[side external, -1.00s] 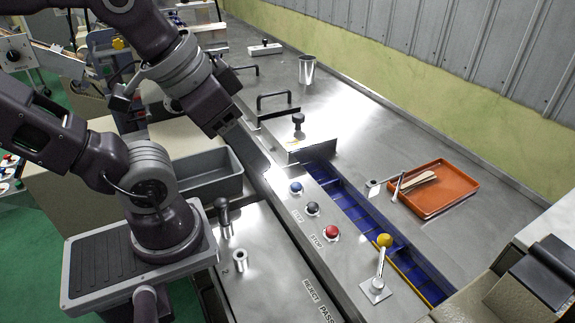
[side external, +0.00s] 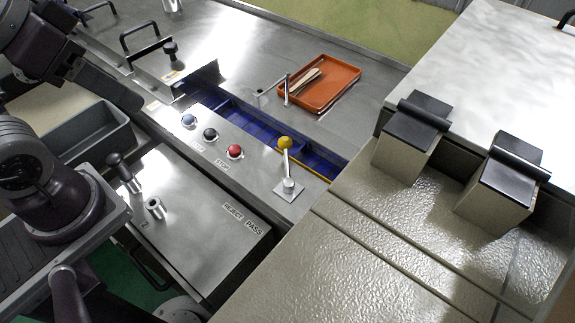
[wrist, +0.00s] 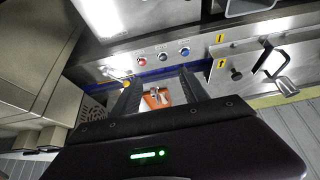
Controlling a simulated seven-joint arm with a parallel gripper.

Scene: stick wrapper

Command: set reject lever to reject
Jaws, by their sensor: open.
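The reject lever (side external: 287,165) is a metal rod with a yellow ball knob on a square plate, at the right end of the steel rail. Its rod rises from the plate toward the blue conveyor side. The REJECT and PASS labels (side external: 243,218) are on the steel panel below and left of it. I cannot tell its setting for sure. In the wrist view its yellow knob (wrist: 127,83) shows close beside the left finger in the picture. My gripper (wrist: 160,76) is open and empty.
Blue, black and red buttons (side external: 235,151) line the rail left of the lever. The blue conveyor channel (side external: 250,122) runs behind. An orange tray (side external: 352,76) holds wooden sticks. A black-knobbed handle (side external: 120,165) and metal post (side external: 155,208) stand at left. Bulky machine housings (side external: 410,140) stand at right.

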